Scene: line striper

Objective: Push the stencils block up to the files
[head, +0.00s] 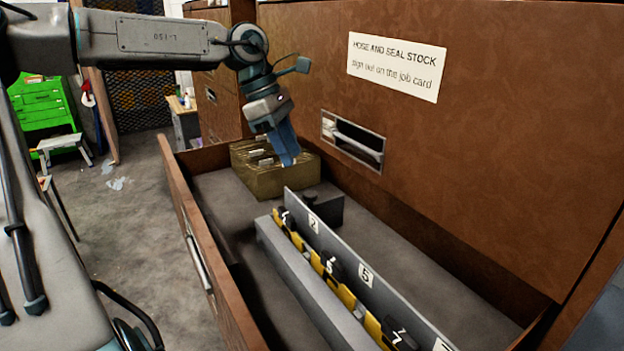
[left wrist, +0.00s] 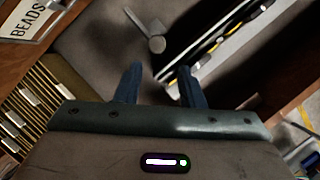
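A brassy olive block of files with white tabs (head: 265,178) stands at the far end of the open drawer; it also shows at the left of the left wrist view (left wrist: 40,104). Nearer, a long row of yellow-and-black numbered pieces (head: 330,265) stands between grey rails. A dark grey block with a small knob (head: 325,207) is at the row's far end. I take it for the stencils block, but cannot be sure. My left gripper (head: 291,163) points down just in front of the files; its two blue fingers (left wrist: 157,88) are apart with nothing between them. My right gripper is not visible.
The drawer's wooden front (head: 205,255) bounds the left, and the brown cabinet face with a recessed handle (head: 353,140) rises at the right. Bare grey drawer floor (head: 225,205) shows left of the row. A green tool chest (head: 42,103) stands far off.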

